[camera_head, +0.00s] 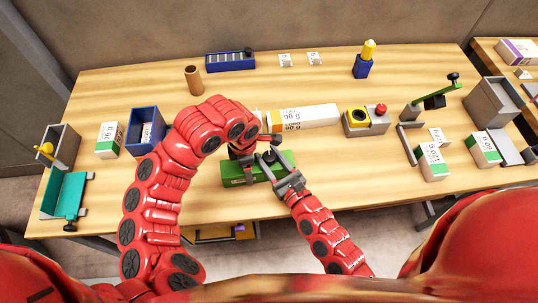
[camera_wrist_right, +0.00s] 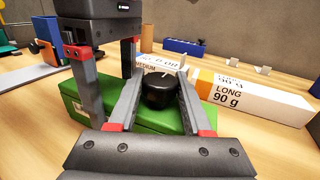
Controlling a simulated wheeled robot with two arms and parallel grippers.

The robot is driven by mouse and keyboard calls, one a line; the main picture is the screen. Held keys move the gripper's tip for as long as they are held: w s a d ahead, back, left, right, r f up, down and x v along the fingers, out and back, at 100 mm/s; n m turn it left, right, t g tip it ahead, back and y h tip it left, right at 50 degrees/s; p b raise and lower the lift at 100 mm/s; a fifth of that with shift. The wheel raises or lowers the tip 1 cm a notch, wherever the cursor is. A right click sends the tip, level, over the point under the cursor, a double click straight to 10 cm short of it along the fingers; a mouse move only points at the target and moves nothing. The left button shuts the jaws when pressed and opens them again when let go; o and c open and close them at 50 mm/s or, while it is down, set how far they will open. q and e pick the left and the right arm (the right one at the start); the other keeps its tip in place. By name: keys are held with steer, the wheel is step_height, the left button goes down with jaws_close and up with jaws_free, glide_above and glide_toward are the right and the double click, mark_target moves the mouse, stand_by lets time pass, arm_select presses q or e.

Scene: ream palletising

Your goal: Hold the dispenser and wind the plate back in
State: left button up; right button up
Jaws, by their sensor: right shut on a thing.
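The green dispenser (camera_head: 225,180) lies near the table's front edge, left of centre. A black knob (camera_wrist_right: 158,90) stands on it. My right gripper (camera_head: 280,170) is shut on this knob; its two fingers lie on either side of it in the right wrist view (camera_wrist_right: 158,98). My left gripper (camera_head: 243,163) reaches down from above onto the dispenser's left part. Its fingers (camera_wrist_right: 108,85) are apart and straddle the green body (camera_wrist_right: 72,100); whether they press on it is unclear. I cannot make out the plate, which may be hidden.
A white and orange carton (camera_head: 308,117) lies just behind the dispenser. A box with a red button (camera_head: 366,122) stands to its right. A blue bin (camera_head: 144,128) and a white-green pack (camera_head: 109,139) stand to the left. The table front right of the dispenser is clear.

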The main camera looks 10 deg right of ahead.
jaws_close()
steer(key=shift+s+a+n+g+y, duration=0.15)
steer(key=shift+n+g+y, duration=0.15)
steer(key=shift+y, duration=0.3)
steer(key=shift+n, duration=0.3)
steer(key=o, duration=0.9)
jaws_free()
